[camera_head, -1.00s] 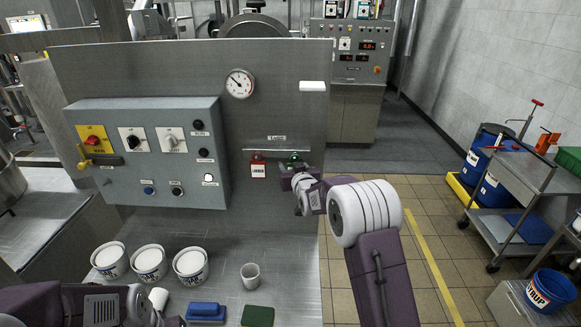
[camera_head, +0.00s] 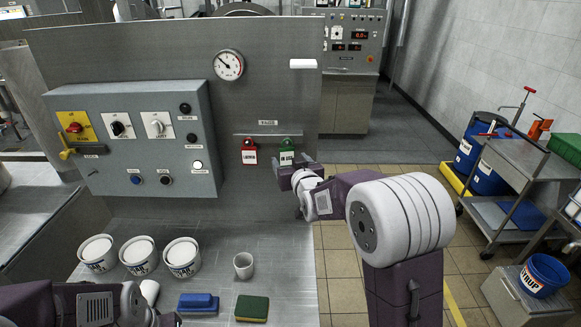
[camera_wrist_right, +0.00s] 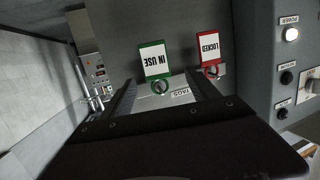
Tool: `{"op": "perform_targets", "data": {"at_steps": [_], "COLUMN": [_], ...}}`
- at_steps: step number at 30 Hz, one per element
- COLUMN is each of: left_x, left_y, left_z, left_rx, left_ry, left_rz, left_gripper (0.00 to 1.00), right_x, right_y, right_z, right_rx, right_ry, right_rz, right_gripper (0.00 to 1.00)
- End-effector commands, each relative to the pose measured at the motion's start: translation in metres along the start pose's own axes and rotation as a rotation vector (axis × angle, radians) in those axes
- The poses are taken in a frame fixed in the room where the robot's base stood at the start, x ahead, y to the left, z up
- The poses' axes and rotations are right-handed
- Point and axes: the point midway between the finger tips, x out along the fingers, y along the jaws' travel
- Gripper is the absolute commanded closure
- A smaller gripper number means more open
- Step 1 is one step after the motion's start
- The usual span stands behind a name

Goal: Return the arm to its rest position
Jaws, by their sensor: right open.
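My right arm reaches in from the right in the head view. Its gripper (camera_head: 284,174) is just in front of and below the green IN USE tag (camera_head: 287,155). In the wrist view the right gripper (camera_wrist_right: 160,92) is open, with nothing held between its fingers. The IN USE tag (camera_wrist_right: 154,62) hangs on the tag rail beyond the fingertips, beside the red LOCKED tag (camera_wrist_right: 211,50); the latter also shows in the head view (camera_head: 249,154). My left arm lies low at the bottom left; its gripper (camera_head: 168,320) is mostly cut off by the frame edge.
A grey control box (camera_head: 140,135) stands left of the tags. On the steel bench are several white tubs (camera_head: 139,254), a cup (camera_head: 243,265), a blue brush (camera_head: 198,303) and a sponge (camera_head: 252,308). A trolley (camera_head: 510,185) stands at the right.

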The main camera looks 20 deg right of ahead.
Motion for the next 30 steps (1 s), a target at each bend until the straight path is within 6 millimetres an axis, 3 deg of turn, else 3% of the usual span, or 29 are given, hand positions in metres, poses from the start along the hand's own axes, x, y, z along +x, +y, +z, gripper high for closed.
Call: {"op": "perform_targets", "data": {"at_steps": [6,9,11,14,15,18,21,25,30], "left_x": [0.002,0.002,0.002,0.002,0.002,0.002,0.002,0.002,0.002], "left_y": [0.000,0.000,0.000,0.000,0.000,0.000,0.000,0.000,0.000], "left_z": [0.000,0.000,0.000,0.000,0.000,0.000,0.000,0.000,0.000], "left_rx": [0.000,0.000,0.000,0.000,0.000,0.000,0.000,0.000,0.000], "left_ry": [0.000,0.000,0.000,0.000,0.000,0.000,0.000,0.000,0.000], "left_rz": [0.000,0.000,0.000,0.000,0.000,0.000,0.000,0.000,0.000], "left_gripper": [1.00,1.00,1.00,1.00,1.00,1.00,1.00,1.00,1.00], "right_x": [-0.008,-0.021,-0.041,-0.083,-0.104,-0.162,-0.217,-0.265,-0.282], "right_y": [-0.001,-0.003,-0.005,-0.008,-0.008,-0.008,-0.008,-0.007,-0.007], "right_z": [-0.001,-0.018,0.013,0.090,0.121,0.188,0.234,0.264,0.270], "right_rx": [-0.001,-0.001,-0.003,0.001,0.003,0.007,0.013,0.018,0.022], "right_ry": [0.002,0.031,-0.077,-0.358,-0.478,-0.758,-0.992,-1.192,-1.270], "right_rz": [-0.001,-0.005,-0.012,-0.023,-0.025,-0.028,-0.024,-0.018,-0.014], "right_gripper": [0.30,0.30,0.30,0.30,0.30,0.30,0.30,0.30,0.30]}}
